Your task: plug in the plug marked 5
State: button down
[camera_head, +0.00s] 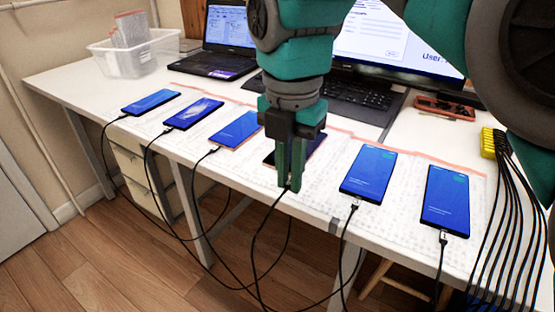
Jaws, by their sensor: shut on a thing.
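Several phones lie in a row on the white table, with black cables at their near ends. My gripper (290,186) points down at the near end of a dark-screened phone (317,143) in the middle of the row. It is shut on a black cable plug, mostly hidden between the fingers. The plug's cable (262,222) hangs from the fingertips over the table's front edge. My gripper covers much of that phone, so I cannot tell whether the plug is in its port. I cannot read any number on the plug.
Blue-screened phones (236,130) and (368,174) lie on either side. A laptop (215,45), a black keyboard (350,92) and a clear bin (130,55) stand behind. A yellow block with black cables (492,143) is at the right. Cables hang in front.

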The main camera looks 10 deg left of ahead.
jog(key=s+d, duration=0.5)
jog(key=s, duration=0.2)
jog(key=p, duration=0.3)
send_over(272, 178)
jog(key=s+a, duration=0.1)
jog(key=s, duration=0.2)
jog(key=shift+w+f, duration=0.15)
jog(key=shift+f, duration=0.6)
jog(key=shift+w+d+f+b, duration=0.15)
jog(key=shift+w+f+b, duration=0.3)
jog(key=shift+f, duration=0.3)
jog(key=shift+w+d+f+b, duration=0.1)
jog(key=shift+w+f+b, duration=0.2)
jog(key=shift+f+b, duration=0.3)
jog(key=shift+f, duration=0.1)
jog(key=shift+w+d+p, duration=0.2)
jog(key=shift+w+p, duration=0.35)
jog(key=shift+p, duration=0.15)
dwell(1.5)
dwell(0.3)
jog(key=c, duration=0.8)
grip_release()
jog(key=shift+f, duration=0.1)
